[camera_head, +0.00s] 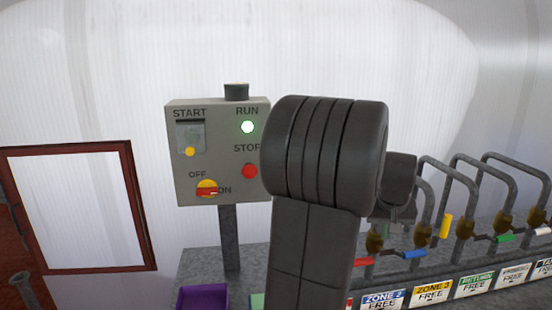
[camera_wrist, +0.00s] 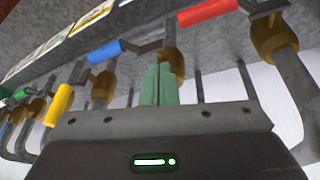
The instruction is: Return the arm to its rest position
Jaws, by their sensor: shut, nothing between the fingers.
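My gripper (camera_wrist: 158,84) shows in the wrist view as two pale green fingers pressed together, with nothing between them. In the head view my dark arm rises in the middle foreground and hides part of the scene. The hand shows behind it at the right, beside the row of valves. In the wrist view the fingers are near the valves with the blue handle (camera_wrist: 107,51) and the red handle (camera_wrist: 208,11). I cannot tell the exact gap between the fingers and the pipes.
Several grey pipes with coloured handles, including a yellow one (camera_head: 445,226) standing upright, line the right. A purple tray (camera_head: 203,297) and a red-framed white panel (camera_head: 87,210) are at left.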

